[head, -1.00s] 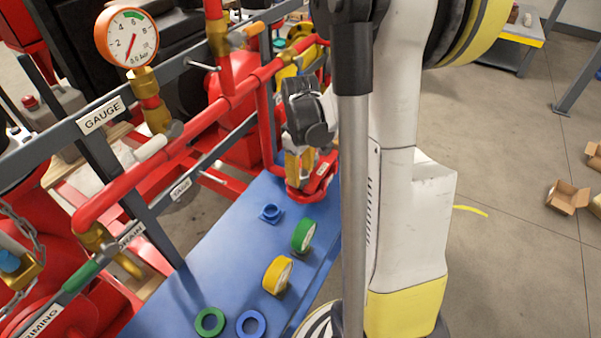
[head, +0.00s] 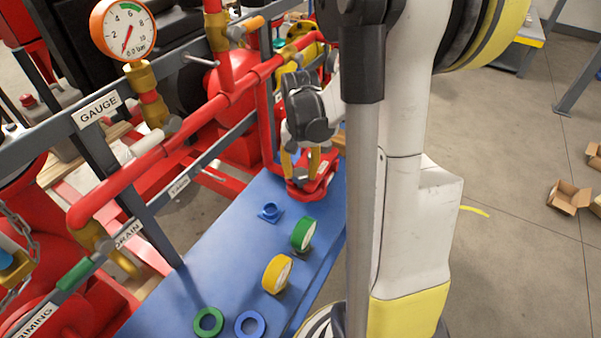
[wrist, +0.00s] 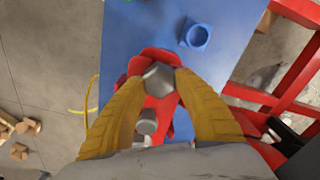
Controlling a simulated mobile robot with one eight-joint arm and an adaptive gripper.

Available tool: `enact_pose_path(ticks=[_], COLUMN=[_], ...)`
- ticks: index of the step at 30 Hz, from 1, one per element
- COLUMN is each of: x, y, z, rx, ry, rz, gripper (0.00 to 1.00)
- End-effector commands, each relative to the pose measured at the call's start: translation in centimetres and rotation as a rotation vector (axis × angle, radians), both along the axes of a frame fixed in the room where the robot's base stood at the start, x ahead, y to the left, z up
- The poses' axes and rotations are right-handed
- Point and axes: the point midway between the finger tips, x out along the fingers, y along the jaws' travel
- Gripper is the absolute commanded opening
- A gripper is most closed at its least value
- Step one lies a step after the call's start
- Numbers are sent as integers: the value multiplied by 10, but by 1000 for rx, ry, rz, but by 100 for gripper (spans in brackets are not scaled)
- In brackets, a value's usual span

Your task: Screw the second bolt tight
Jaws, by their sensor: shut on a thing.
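My gripper (head: 302,160) points down over a red flanged part (head: 322,180) at the far end of the blue bench (head: 225,245). In the wrist view its two yellow fingers (wrist: 160,82) are shut on a grey hex bolt head (wrist: 160,74), one finger on each side. The bolt head sits over the red part (wrist: 160,108). A second grey bolt head (wrist: 147,122) shows nearer the wrist, between the fingers and apart from them. The bolts' shanks are hidden, and in the head view the bolts cannot be made out.
A blue ring-shaped fitting (head: 269,212) stands on the bench close to the red part. Green (head: 303,233) and yellow (head: 277,274) round pieces stand along the bench's right side. Red pipes (head: 165,145) and grey rails with a gauge (head: 124,28) run along the left.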

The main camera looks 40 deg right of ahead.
Motion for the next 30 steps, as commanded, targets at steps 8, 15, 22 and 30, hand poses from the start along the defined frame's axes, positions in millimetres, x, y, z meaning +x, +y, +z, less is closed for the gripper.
enact_pose_path(ticks=[8,15,22,30], x=[-1,0,0,-1], y=[0,0,0,0], z=[0,0,0,24], rx=[0,0,0,0], ry=[1,1,0,0], rz=[-245,-244,-242,-242], gripper=[6,61,61,61])
